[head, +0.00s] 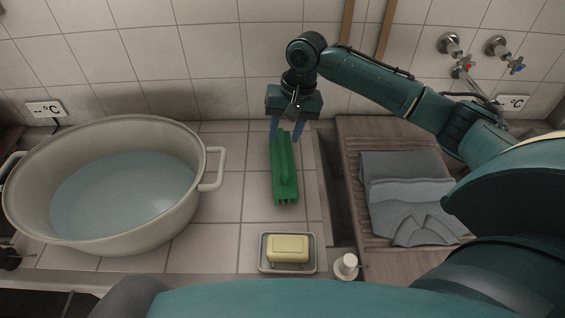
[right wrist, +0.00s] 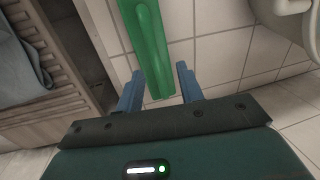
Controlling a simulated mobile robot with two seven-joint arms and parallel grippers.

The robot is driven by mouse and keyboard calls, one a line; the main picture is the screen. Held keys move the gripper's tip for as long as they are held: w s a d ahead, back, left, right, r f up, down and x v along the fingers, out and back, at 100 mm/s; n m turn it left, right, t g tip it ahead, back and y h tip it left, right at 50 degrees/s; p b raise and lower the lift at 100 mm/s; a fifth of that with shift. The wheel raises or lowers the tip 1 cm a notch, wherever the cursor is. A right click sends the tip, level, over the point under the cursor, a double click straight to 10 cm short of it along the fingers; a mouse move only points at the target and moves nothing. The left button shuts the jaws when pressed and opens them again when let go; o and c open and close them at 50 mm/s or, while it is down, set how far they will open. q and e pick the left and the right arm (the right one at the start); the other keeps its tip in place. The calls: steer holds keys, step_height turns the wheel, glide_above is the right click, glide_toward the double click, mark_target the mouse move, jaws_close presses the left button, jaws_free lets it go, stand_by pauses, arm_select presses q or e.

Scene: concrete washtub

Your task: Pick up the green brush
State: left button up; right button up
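The green brush (head: 284,172) lies lengthwise on the tiled counter, to the right of the big tub. My right gripper (head: 285,131) is above the brush's far end, pointing down, with its two blue fingers open. In the right wrist view the brush (right wrist: 149,40) runs up from between the open fingertips (right wrist: 158,78). One finger is on each side of its end, with a gap on both sides; I cannot tell whether the tips reach down to its level. My left gripper is not in view.
A large pale tub (head: 190,205) with water stands at left. A soap dish (head: 264,266) with yellow soap (head: 288,249) and a white-topped bottle (head: 346,265) are near the front. A grey cloth (head: 400,185) lies on the ridged washboard (head: 352,150) at right. Tiles beside the brush are clear.

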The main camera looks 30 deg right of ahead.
mark_target(284, 150)
steer(key=f, duration=0.6)
steer(key=shift+s+a+f, duration=0.1)
steer(key=shift+a+f, duration=0.15)
steer(key=shift+a, duration=0.1)
jaws_close()
stand_by(0.3)
